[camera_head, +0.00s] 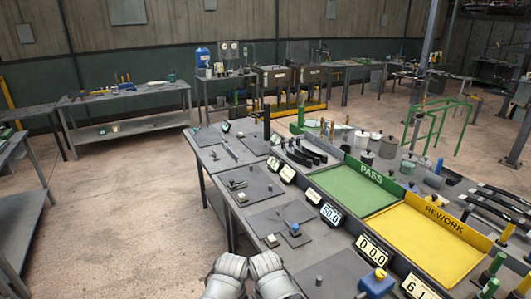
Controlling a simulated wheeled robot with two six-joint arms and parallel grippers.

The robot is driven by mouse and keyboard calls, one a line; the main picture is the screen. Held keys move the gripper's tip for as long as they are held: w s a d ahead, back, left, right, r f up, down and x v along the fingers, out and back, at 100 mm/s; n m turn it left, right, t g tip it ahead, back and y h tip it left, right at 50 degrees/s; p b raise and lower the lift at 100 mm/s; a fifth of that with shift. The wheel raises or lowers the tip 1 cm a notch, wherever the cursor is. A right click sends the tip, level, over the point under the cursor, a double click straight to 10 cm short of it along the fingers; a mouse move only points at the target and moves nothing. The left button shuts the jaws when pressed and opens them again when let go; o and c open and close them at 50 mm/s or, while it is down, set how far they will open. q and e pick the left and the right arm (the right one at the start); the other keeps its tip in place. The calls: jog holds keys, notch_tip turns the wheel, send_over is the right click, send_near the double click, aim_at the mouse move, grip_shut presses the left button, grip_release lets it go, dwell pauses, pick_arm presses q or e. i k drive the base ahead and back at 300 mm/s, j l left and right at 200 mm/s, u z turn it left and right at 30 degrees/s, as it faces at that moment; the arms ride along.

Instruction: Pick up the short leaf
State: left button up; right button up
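Several dark curved strips that look like spring leaves (308,152) lie side by side on the bench (246,216), behind the green tray. More long dark strips (498,203) lie at the far right of the bench. I cannot tell which one is the short leaf. My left gripper (228,272) and my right gripper (267,268) show as two grey shapes close together at the bottom edge, by the bench's near side. They are well apart from the strips. Their fingers cannot be made out, and no held object shows.
A green PASS tray (333,203) and a yellow REWORK tray (418,262) stand on the bench. Open floor (130,210) lies left; other tables stand behind.

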aim_at(308, 164)
jog(key=i+j+u, duration=0.4)
jog(key=i, duration=0.35)
jog(key=i+j+u, duration=0.4)
jog(key=i, duration=0.4)
jog(key=i+j+z, duration=0.1)
jog(key=i+z, duration=0.25)
jog(key=i, duration=0.55)
jog(key=i+z, duration=0.2)
jog(key=z, duration=0.2)
jog(key=i+z, duration=0.15)
jog(key=z, duration=0.2)
jog(key=i+j+z, duration=0.1)
jog(key=z, duration=0.3)
jog(key=i+z, duration=0.25)
jog(key=z, duration=0.25)
jog(key=i+j+z, duration=0.1)
jog(key=z, duration=0.4)
jog(key=i+j+z, duration=0.25)
jog(key=z, duration=0.25)
jog(key=i, duration=0.1)
